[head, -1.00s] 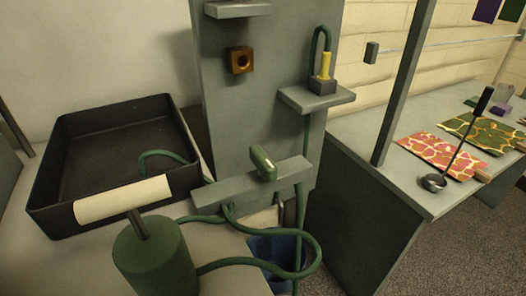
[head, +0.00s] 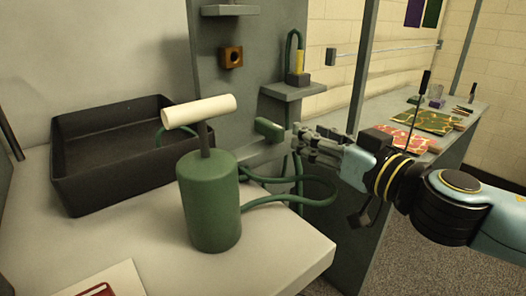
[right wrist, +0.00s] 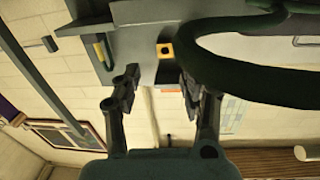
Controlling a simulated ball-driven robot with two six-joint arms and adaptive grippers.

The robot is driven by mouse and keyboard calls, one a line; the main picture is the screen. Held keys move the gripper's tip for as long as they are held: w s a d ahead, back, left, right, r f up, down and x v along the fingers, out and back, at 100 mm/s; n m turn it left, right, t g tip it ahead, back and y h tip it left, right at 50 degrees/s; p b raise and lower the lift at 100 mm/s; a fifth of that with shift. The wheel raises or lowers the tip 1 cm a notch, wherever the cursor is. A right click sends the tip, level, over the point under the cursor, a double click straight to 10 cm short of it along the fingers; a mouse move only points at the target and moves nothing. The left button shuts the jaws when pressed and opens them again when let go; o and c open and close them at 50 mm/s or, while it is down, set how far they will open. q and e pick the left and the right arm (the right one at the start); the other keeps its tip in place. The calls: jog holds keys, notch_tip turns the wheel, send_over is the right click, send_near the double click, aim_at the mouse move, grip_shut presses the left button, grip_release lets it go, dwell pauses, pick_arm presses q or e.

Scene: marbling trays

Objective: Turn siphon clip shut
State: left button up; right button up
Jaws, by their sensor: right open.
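The green siphon clip (head: 268,129) sits on a grey crossbar (head: 262,155) of the upright panel in the head view. A green hose (head: 318,199) loops below the bar, and a dark hose (right wrist: 250,85) fills much of the right of the right wrist view. My right gripper (head: 303,140) is open just right of the clip, its fingers pointing left toward it. In the right wrist view the open fingers (right wrist: 157,90) hold nothing. I cannot tell whether they touch the clip. My left gripper is not in view.
A green pump (head: 210,205) with a cream handle (head: 198,111) stands in front of the black tray (head: 95,190). A shelf (head: 292,92) holds a yellow-topped fitting (head: 299,66) above my gripper. An orange-brown block (head: 231,57) is on the panel. A side bench (head: 455,138) carries marbled sheets.

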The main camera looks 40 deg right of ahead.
aim_at(269, 122)
jog(key=s+a+n+y+b, duration=0.1)
jog(key=s+a+n+y, duration=0.1)
jog(key=a, duration=0.1)
jog(key=w+p, duration=0.6)
jog(key=w+r+p, duration=0.1)
jog(key=w+p, duration=0.2)
jog(key=shift+w+a, duration=0.25)
jog(key=shift+w, duration=0.05)
jog(key=shift+w+f, duration=0.3)
jog(key=shift+w, duration=0.2)
grip_shut()
